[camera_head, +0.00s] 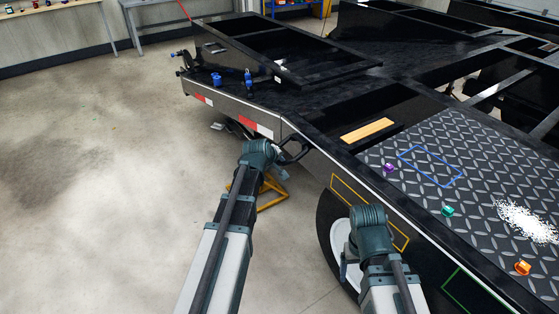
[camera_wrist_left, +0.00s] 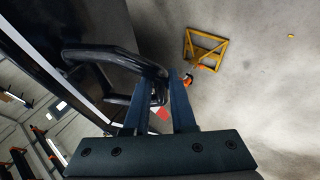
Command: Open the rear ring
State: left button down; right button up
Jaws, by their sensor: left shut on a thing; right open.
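The rear ring (camera_head: 297,150) is a dark ring-shaped handle standing out from the trailer's side rail, near the red and white reflector. In the left wrist view the ring (camera_wrist_left: 118,56) is a thick black loop. My left gripper (camera_head: 279,153) is at the ring, its fingers closed on the near side of the loop; the fingers (camera_wrist_left: 168,90) show in the left wrist view. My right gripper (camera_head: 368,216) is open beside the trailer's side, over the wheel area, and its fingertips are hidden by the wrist.
The trailer deck (camera_head: 440,135) carries a purple piece (camera_head: 389,168), a teal piece (camera_head: 447,210), an orange piece (camera_head: 522,268) and a white granular pile (camera_head: 527,222). A yellow stand (camera_head: 268,192) is on the floor below the ring. The floor on the left is clear.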

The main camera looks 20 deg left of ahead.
pick_arm(q)
jog(key=shift+s+d+r, duration=0.1)
jog(key=shift+d+r, duration=0.05)
dwell(0.3)
jog(key=c, duration=0.8)
grip_release()
jog(key=shift+o, duration=0.2)
jog(key=shift+r, duration=0.1)
jog(key=p+v, duration=1)
jog(key=v, duration=0.3)
jog(key=shift+s+r, duration=0.2)
jog(key=shift+s, duration=0.05)
